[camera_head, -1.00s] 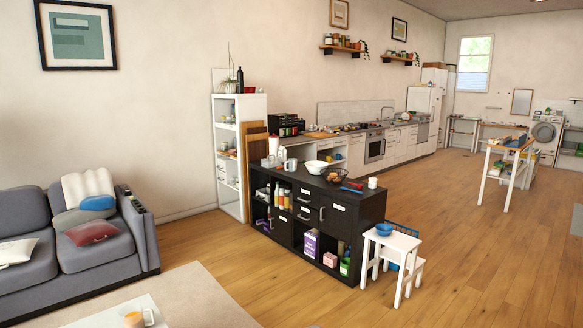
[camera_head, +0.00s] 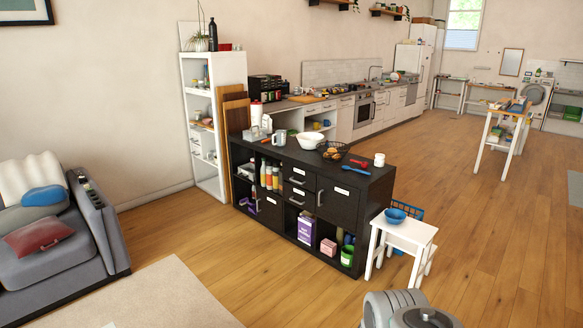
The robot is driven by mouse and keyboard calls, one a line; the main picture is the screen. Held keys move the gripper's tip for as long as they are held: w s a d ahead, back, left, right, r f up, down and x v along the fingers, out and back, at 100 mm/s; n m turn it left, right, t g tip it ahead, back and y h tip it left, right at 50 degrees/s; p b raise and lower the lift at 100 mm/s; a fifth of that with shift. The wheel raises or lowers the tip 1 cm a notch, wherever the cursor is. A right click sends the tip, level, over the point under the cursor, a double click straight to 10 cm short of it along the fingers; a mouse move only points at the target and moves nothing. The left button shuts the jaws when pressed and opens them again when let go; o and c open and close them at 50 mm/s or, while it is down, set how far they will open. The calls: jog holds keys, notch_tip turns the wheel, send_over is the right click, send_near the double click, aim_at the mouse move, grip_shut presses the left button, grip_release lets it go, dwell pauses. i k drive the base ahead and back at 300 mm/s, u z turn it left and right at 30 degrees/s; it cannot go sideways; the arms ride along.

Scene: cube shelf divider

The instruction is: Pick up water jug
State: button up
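A black cube shelf divider (camera_head: 335,205) stands in the middle of the room in the head view. On its top, toward the left, is a small pale jug-like vessel (camera_head: 279,138). Close behind it stands a white carton-like container (camera_head: 267,124). They are too small to tell for certain which is the water jug. A grey-white rounded part of my arm shows at the bottom right edge, well in front of the shelf. My gripper's fingers are not visible.
A white bowl (camera_head: 310,138), a dark wire basket (camera_head: 333,151) and a white cup (camera_head: 379,160) share the shelf top. A white step stool (camera_head: 404,236) with a blue bowl (camera_head: 395,215) stands at its right end. A grey sofa (camera_head: 75,265) is left. Wooden floor in front is clear.

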aim_at(281, 135)
jog(key=z, duration=0.3)
jog(key=i, duration=2.8)
jog(key=u, duration=0.5)
jog(key=i, duration=1.65)
jog(key=u, duration=1.35)
jog(key=i, duration=0.85)
jog(key=u, duration=0.3)
